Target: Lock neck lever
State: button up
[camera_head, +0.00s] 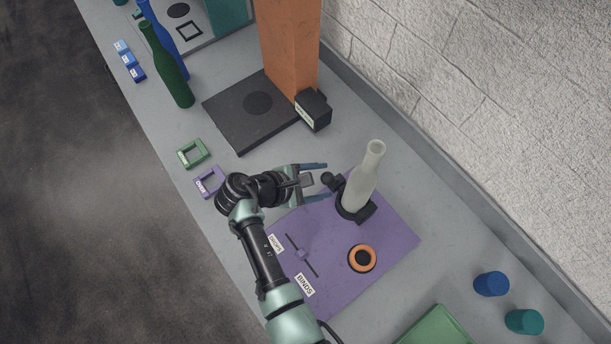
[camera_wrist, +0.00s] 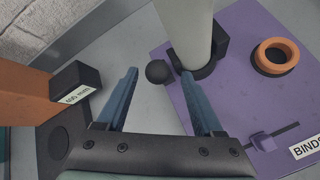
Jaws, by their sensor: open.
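A pale grey bottle (camera_head: 364,182) stands upright in a black holder (camera_head: 366,213) on a purple board (camera_head: 395,240). A lever with a round black knob (camera_head: 327,178) sticks out from the holder's left side. My gripper (camera_head: 317,182) is open, its blue fingers pointing at the knob. In the wrist view the knob (camera_wrist: 158,71) shows between the two fingertips, closer to the right one. The fingers are not closed on it, and I cannot tell whether either touches it. The right finger overlaps the view of the holder (camera_wrist: 215,55).
An orange ring with a black centre (camera_head: 362,258) and a small purple slider (camera_head: 302,254) with labels sit on the board. An orange column (camera_head: 290,45) rises from a black base plate (camera_head: 235,120) behind. Blue (camera_head: 491,284) and teal (camera_head: 524,321) cylinders stand at right. A wall borders the counter.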

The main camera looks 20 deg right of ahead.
jog(key=b+v, duration=0.1)
jog(key=v, duration=1.1)
jog(key=shift+a+b, duration=0.15)
jog(key=shift+b, duration=0.2)
jog(key=shift+s, duration=0.1)
